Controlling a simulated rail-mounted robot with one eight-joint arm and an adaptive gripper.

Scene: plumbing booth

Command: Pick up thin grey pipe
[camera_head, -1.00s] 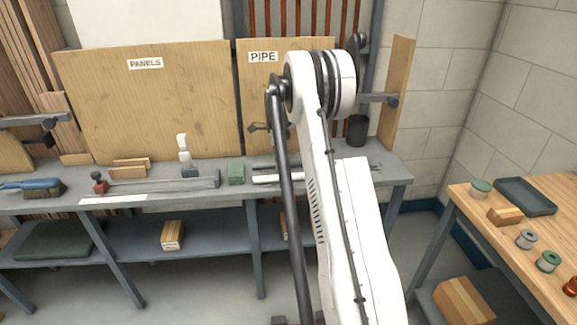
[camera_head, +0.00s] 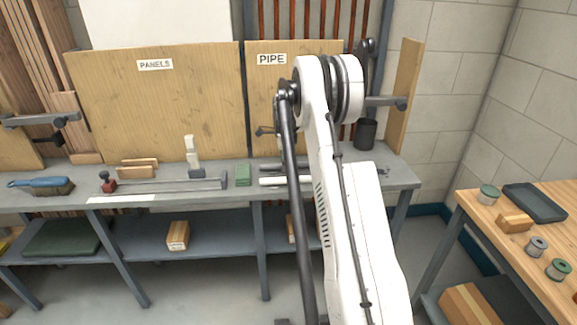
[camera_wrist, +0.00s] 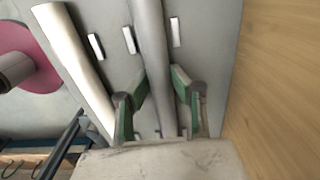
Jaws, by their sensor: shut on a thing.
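The thin grey pipe (camera_wrist: 149,45) runs lengthwise through the wrist view, between the green-padded fingers of my gripper (camera_wrist: 160,103). My gripper is shut on it, and the grey body of the gripper covers the pipe's lower end. In the head view a short part of the grey pipe (camera_head: 270,167) shows on the bench beside my arm, which hides the rest of it and the gripper. A thicker white pipe (camera_wrist: 72,68) lies left of it in the wrist view; it also shows in the head view (camera_head: 284,181).
A wooden panel (camera_wrist: 275,80) stands close on the right in the wrist view. On the bench (camera_head: 150,193) are a green block (camera_head: 243,175), a long clamp (camera_head: 170,184) and a brush (camera_head: 45,184). A dark cup (camera_head: 366,134) stands at the back right. A wooden table (camera_head: 490,225) is at right.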

